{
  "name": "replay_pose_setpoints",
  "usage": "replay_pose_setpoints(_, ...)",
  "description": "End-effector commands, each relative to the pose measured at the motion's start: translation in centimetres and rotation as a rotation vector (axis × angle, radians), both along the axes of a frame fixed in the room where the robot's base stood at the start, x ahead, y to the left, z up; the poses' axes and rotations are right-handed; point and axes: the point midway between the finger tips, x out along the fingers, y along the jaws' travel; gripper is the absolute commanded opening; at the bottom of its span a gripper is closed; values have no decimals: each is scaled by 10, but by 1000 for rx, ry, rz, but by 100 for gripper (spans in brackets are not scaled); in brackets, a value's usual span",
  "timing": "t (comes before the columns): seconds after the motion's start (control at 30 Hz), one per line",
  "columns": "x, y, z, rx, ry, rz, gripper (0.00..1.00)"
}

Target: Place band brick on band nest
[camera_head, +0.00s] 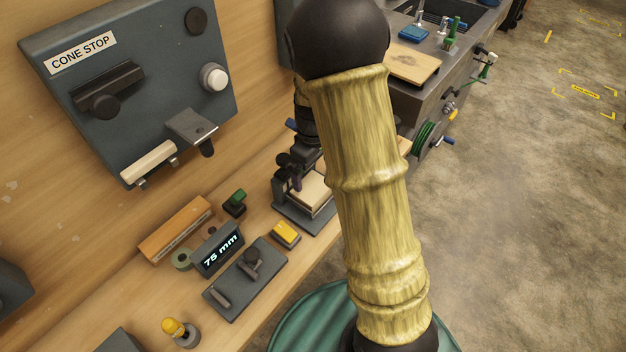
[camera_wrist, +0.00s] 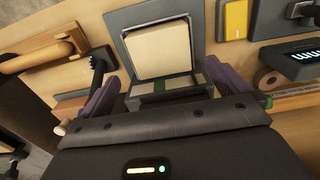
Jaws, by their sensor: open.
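A cream block (camera_wrist: 158,50), likely the band brick, sits on a dark grey holder (camera_wrist: 118,18) in the wrist view. The block (camera_head: 312,190) also shows in the head view, partly behind my arm. I cannot tell for sure whether the holder is the band nest. My gripper (camera_wrist: 160,80) is open, its purple fingers apart at the near end of the block.
A yellow block (camera_head: 285,231) sits on a small dark base beside the holder. A "75 mm" display (camera_head: 220,250), a wooden bar (camera_head: 175,229) and a grey plate with a knob (camera_head: 245,280) stand nearby. The "CONE STOP" panel (camera_head: 130,85) is on the wall.

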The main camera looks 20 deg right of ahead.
Motion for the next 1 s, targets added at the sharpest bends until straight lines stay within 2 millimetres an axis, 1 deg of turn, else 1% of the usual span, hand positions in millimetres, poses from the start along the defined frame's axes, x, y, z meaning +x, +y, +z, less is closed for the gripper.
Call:
replay_pose_setpoints(0.03,1,0,10,1,-6,0,100)
replay_pose_setpoints(0.1,1,0,21,0,-5,0,100)
replay_pose_setpoints(0.27,0,0,33,1,-1,0,100)
replay_pose_setpoints(0.83,0,0,34,0,0,-1,100)
replay_pose_setpoints(0.93,-5,-1,37,2,-8,-25,100)
replay_pose_setpoints(1.0,-15,-1,41,6,-23,-70,100)
